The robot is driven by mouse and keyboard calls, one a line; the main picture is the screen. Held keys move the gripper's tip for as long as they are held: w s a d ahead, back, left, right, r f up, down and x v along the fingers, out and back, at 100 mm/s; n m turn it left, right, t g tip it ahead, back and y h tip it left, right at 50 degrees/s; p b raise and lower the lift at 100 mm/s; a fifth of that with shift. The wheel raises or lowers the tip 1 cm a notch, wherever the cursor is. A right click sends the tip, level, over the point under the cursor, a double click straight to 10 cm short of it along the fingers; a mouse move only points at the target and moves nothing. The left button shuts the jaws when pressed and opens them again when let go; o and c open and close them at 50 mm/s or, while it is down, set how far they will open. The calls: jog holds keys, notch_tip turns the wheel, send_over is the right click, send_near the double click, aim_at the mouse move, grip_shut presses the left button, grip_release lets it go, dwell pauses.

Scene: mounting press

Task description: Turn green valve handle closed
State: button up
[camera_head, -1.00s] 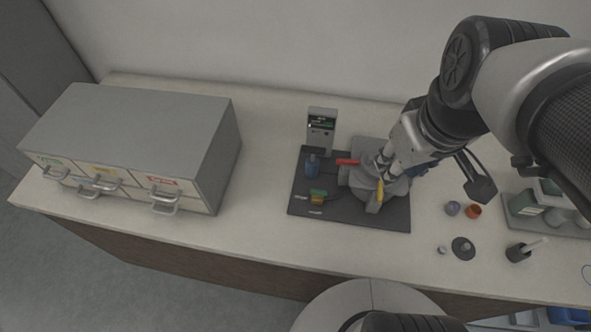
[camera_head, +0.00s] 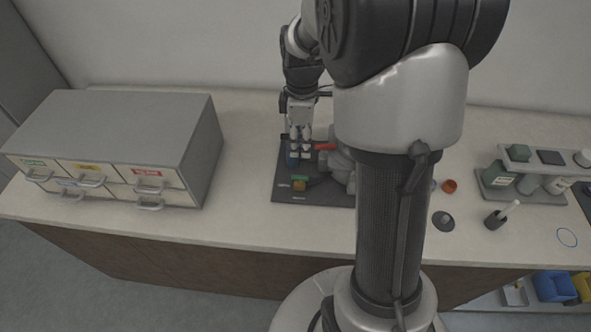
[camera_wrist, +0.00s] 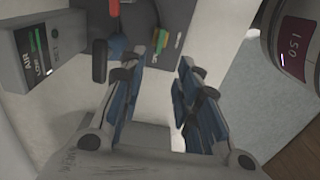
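The green valve handle (camera_head: 300,178) sits on a small brass-coloured valve body (camera_head: 299,187) near the front left of the dark base plate (camera_head: 325,199). A narrow green piece, seemingly the same handle, shows past the fingers in the wrist view (camera_wrist: 178,41). My gripper (camera_head: 299,153) points down over the left part of the plate, behind the green handle in the head view. In the wrist view its blue-padded fingers (camera_wrist: 174,62) are apart with nothing between them. Any contact with the handle cannot be seen.
A red handle (camera_head: 326,146) is just right of my gripper. A blue part (camera_head: 292,161) is close beneath it. The AIR display box (camera_wrist: 40,55) is at left in the wrist view. A drawer cabinet (camera_head: 160,125) stands left. My arm hides much of the press.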

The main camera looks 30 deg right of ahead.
aim_at(300, 177)
notch_tip(300, 177, down, 13)
jog(key=b, duration=0.4)
jog(key=shift+c, duration=0.4)
grip_shut()
